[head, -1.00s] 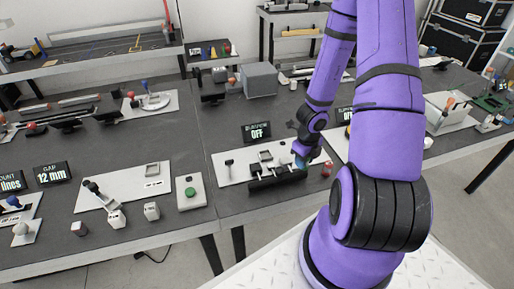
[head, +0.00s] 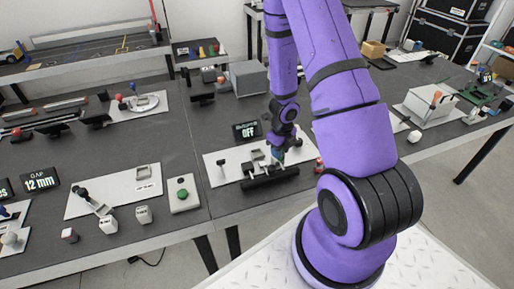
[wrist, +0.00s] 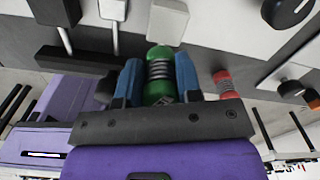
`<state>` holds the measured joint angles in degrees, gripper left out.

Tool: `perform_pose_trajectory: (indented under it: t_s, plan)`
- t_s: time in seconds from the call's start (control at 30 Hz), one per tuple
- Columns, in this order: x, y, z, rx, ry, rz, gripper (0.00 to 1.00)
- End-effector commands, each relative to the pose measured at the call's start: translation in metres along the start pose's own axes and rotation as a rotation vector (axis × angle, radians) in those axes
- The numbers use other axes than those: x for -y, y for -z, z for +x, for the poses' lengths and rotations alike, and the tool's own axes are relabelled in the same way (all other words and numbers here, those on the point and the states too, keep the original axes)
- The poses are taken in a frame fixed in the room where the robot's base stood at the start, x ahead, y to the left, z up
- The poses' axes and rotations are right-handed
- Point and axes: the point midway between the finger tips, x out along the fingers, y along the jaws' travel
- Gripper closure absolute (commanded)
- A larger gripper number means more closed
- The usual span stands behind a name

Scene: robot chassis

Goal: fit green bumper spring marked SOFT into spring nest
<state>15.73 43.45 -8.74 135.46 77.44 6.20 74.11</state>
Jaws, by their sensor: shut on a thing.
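My gripper (wrist: 158,85) has blue fingers shut on the green bumper spring (wrist: 158,72), a short coil with green ends. It also shows small in the head view (head: 279,154), over the right part of a pale plate (head: 214,172). Any SOFT marking is too small to read. A pale open-looking block (wrist: 168,22) stands just beyond the spring in the wrist view; it may be the spring nest. I cannot tell whether the spring touches it.
A red spring (wrist: 226,82) stands right of my gripper, also seen in the head view (head: 319,165). A long black bar (head: 270,179) lies along the plate's front. A display reading OFF (head: 247,130) stands behind. A green-button box (head: 182,194) is to the left.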

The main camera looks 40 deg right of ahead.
Motion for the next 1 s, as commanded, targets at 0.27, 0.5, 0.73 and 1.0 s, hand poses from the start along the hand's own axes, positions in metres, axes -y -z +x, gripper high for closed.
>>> perform_pose_trajectory:
  t_s: [0.27,0.5,0.73,1.0]
  plan:
    - [-0.007,-0.029,0.003,-0.001,0.001,-0.007,0.95]
    - [-0.013,-0.064,0.007,0.0,0.002,-0.007,0.95]
    - [-0.018,-0.088,0.009,-0.001,0.001,-0.002,0.95]
    - [-0.02,-0.1,0.014,-0.003,0.0,0.0,0.95]
